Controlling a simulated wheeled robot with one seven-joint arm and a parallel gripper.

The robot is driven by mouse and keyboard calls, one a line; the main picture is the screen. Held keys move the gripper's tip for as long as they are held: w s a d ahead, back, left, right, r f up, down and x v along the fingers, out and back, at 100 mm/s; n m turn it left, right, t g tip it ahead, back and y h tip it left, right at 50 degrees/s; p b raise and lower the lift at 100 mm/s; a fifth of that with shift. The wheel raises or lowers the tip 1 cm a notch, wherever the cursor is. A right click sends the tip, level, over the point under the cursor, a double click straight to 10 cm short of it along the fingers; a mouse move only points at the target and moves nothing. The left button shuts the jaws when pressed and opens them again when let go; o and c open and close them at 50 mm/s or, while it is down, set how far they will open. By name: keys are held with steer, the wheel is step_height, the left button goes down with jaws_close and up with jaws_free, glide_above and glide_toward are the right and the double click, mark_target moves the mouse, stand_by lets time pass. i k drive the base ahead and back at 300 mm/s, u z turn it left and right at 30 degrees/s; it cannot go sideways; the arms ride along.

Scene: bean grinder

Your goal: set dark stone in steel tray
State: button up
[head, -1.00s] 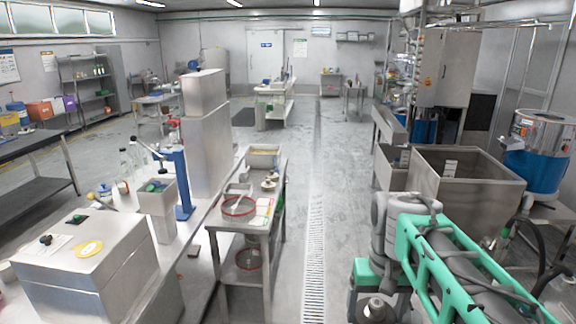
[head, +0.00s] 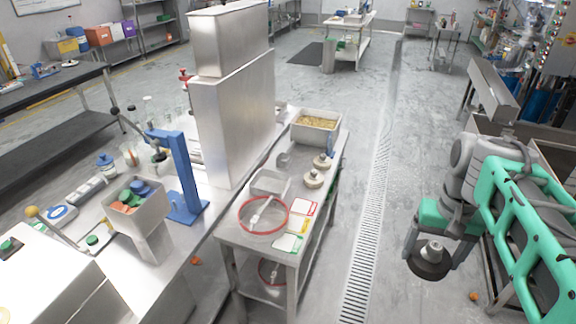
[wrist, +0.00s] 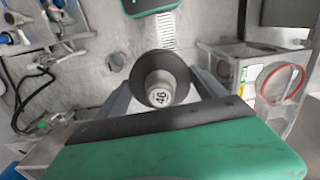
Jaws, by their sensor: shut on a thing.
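My gripper (head: 433,248) is shut on the dark stone (head: 428,268), a dark round disc with a pale knob on top. I hold it above the floor, to the right of the steel cart and apart from it. In the wrist view the dark stone (wrist: 146,65) sits between my fingers, and its pale knob shows the number 46. The steel tray (head: 270,183) is a small, shallow metal tray on the cart top, behind the red-rimmed sieve. It looks empty.
The cart (head: 235,232) also bears two pale stones with knobs (head: 313,179), a bin of beans (head: 316,124), a red-rimmed sieve (head: 263,215) and coloured cards (head: 288,243). A tall steel housing stands behind left. Open floor with a drain grate (head: 368,225) lies between cart and gripper.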

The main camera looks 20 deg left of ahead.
mark_target(270, 188)
steer(key=i, duration=3)
steer(key=u, duration=1)
steer(key=i, duration=0.45)
steer(key=u, duration=5.1)
